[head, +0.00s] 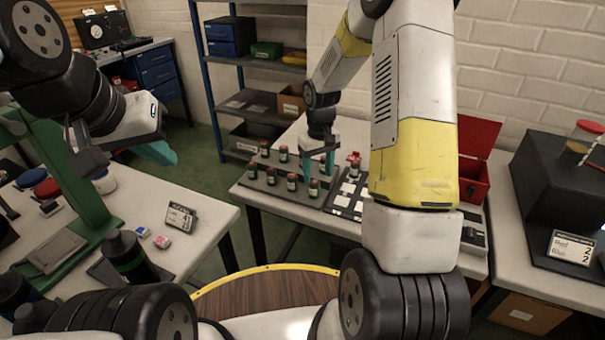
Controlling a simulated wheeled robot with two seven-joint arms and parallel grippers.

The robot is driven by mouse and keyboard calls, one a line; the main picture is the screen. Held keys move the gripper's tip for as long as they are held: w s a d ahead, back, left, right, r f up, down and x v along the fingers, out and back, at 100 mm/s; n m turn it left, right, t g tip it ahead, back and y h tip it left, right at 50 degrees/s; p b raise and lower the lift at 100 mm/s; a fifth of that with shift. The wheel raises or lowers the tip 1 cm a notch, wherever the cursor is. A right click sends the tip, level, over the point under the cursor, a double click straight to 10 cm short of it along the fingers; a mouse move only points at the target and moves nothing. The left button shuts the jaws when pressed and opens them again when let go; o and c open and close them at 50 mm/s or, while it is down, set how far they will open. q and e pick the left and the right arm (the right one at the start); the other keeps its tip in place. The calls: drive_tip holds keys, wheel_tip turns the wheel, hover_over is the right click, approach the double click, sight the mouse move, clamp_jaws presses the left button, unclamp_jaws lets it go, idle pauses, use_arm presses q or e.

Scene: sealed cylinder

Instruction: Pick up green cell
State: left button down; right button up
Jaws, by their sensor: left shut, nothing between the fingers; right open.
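Several small dark cells with pale bands stand upright in rows on a grey tray (262,186) on the middle table. My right gripper (318,170) has teal fingers pointing down, open over the right part of the tray, among the back cells. Whether a cell stands between its fingers I cannot tell. My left gripper (163,154) is shut and empty at the left, away from the cells.
A white-squared panel (346,197) lies right of the tray, and an open red box (474,180) stands further right, partly behind my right arm. The left table holds a green stand (75,190), a black bottle (128,255) and a small sign (181,217). Shelves stand behind.

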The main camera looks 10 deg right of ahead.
sight(315, 181)
drive_tip(key=f, duration=0.4)
drive_tip(key=a+f, duration=0.1)
drive_tip(key=f, duration=0.1)
drive_tip(key=shift+w, duration=0.15)
clamp_jaws()
